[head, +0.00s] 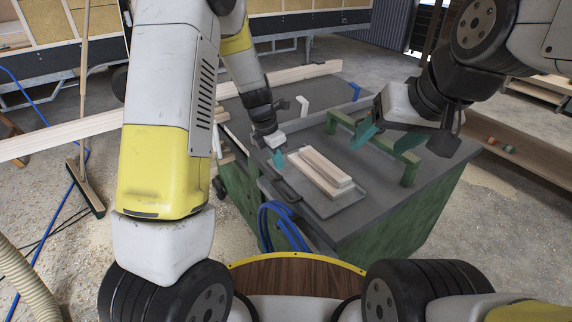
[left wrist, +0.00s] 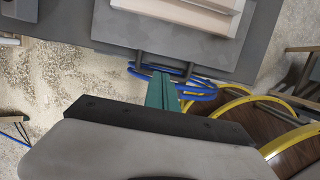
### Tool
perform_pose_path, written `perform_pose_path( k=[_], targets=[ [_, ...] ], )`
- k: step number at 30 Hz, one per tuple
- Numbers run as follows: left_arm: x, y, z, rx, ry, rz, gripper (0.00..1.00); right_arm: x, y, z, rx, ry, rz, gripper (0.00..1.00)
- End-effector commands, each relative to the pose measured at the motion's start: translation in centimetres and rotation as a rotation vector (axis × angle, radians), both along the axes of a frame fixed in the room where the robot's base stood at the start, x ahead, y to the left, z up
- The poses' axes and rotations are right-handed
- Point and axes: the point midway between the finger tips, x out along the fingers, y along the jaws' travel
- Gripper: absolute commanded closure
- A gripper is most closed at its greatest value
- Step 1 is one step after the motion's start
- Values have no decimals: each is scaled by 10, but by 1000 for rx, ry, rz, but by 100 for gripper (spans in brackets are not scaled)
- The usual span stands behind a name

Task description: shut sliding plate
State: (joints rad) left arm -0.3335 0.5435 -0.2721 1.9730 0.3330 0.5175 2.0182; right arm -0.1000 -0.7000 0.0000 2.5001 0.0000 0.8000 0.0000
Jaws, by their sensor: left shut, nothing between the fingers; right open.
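The sliding plate (head: 322,208) is a flat grey sheet on the dark workbench top (head: 382,205), with pale wooden boards (head: 322,171) lying on it. A dark bar handle (head: 286,189) runs along its near-left edge. In the left wrist view the plate (left wrist: 165,36) fills the upper middle, with the handle (left wrist: 160,66) below its edge. My left gripper (head: 278,158) is shut and empty, at the plate's left side near the handle. Its teal fingers (left wrist: 161,92) point toward the handle; contact cannot be told. My right gripper (head: 405,141) is open above the bench's right side.
A green frame (head: 409,168) stands on the bench behind the boards, close to my right gripper. Coiled blue hose (head: 284,222) hangs at the bench's near-left side. Long timber (head: 285,76) lies along the back. A broom (head: 84,181) stands on the dusty floor at left.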

Motion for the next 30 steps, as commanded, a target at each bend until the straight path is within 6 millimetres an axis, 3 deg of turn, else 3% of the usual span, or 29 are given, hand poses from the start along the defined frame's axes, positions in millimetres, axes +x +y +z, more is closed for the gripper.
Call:
perform_pose_path(
  k=[16,21,30],
  targets=[
    [11,-16,-82,0,2,0,100,0,0,0,0,0,0,33],
    [13,-19,-93,-1,1,0,100,0,0,0,0,0,0,33],
    [14,-19,-94,-1,-1,-1,100,0,0,0,0,0,0,33]
  ],
)
